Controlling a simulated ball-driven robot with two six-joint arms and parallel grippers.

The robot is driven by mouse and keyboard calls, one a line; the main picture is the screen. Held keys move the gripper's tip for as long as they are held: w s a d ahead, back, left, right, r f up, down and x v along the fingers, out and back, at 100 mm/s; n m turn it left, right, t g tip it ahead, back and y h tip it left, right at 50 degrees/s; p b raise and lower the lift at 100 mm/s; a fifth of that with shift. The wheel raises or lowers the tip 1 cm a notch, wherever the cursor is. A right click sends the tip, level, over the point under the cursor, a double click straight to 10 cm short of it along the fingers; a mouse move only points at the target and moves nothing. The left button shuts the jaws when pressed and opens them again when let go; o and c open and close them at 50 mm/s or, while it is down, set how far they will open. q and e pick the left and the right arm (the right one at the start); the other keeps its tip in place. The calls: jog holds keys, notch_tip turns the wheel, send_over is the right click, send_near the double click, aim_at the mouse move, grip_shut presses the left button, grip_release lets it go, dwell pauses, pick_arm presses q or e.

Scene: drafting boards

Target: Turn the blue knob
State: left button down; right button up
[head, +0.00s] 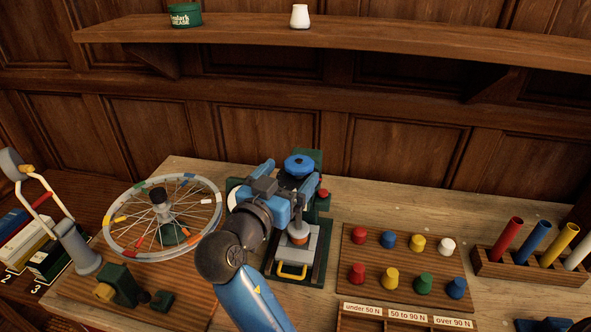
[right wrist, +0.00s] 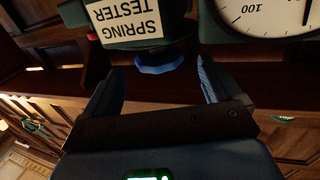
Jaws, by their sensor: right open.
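The blue knob (head: 299,165) is a round, lobed cap on top of the dark green spring tester (head: 318,200) at the middle of the bench. In the right wrist view the knob (right wrist: 160,66) shows edge-on, below the white "SPRING TESTER" label. My right gripper (head: 284,186) is open and empty, just in front of the knob in the head view. In the wrist view its two blue fingers (right wrist: 165,80) stand apart on either side of the knob, which lies toward their tips. I cannot tell if they touch it. My left gripper is not in view.
A spoked wheel (head: 108,237) on a stand is left of the tester. A peg board (head: 405,265) with several coloured pegs and a rack (head: 520,270) of coloured tubes are to the right. A white dial (right wrist: 270,15) shows beside the label. A shelf (head: 380,32) runs above.

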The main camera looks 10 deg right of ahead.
jog(key=v, duration=0.6)
jog(key=shift+b, duration=0.45)
jog(key=shift+s, duration=0.1)
